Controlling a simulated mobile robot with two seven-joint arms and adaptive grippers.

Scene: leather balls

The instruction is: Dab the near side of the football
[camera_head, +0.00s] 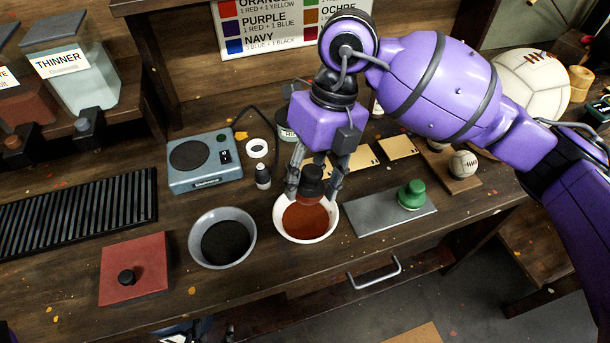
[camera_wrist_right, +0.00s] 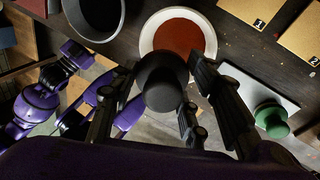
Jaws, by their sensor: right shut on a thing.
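A large cream football (camera_head: 533,84) with brown lacing is at the back right, partly behind my right arm. My right gripper (camera_head: 315,180) points down over a white bowl (camera_head: 278,228) of red-brown dye (camera_head: 306,222). It is shut on a dark, round-topped dauber (camera_head: 311,186), which also shows between the fingers in the right wrist view (camera_wrist_right: 163,85). The dauber's lower end is at the bowl; whether it touches the dye is unclear. In the right wrist view, purple parts of my left arm (camera_wrist_right: 45,100) hang beyond the table edge; the left fingers cannot be made out.
A grey bowl (camera_head: 247,252) of black dye stands left of the white bowl. A green-knobbed dauber (camera_head: 411,195) stands on a grey plate (camera_head: 372,215) to the right. A small ball (camera_head: 463,164) sits on a wooden board. A red plate (camera_head: 150,258) and a hotplate (camera_head: 204,160) are at left.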

